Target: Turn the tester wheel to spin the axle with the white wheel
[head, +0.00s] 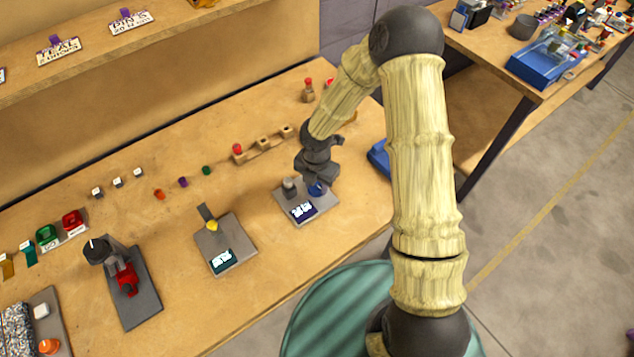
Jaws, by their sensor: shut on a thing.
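My gripper (316,183) is low at a small grey stand (289,211) near the right end of the bench. It is shut on a small blue round piece (317,189), which shows just under the fingers. The fingers hide part of it. The stand also bears a grey upright cylinder (289,187) and a dark display (302,211) with light text. Farther left, a grey plate (140,300) carries a dark round wheel (97,250) and a red part (127,281). I cannot make out a white wheel or an axle with certainty.
A second stand (238,235) with a yellow piece and a display sits left of my gripper. Several small coloured parts and a wooden block row (263,146) lie behind. The bench front is mostly clear.

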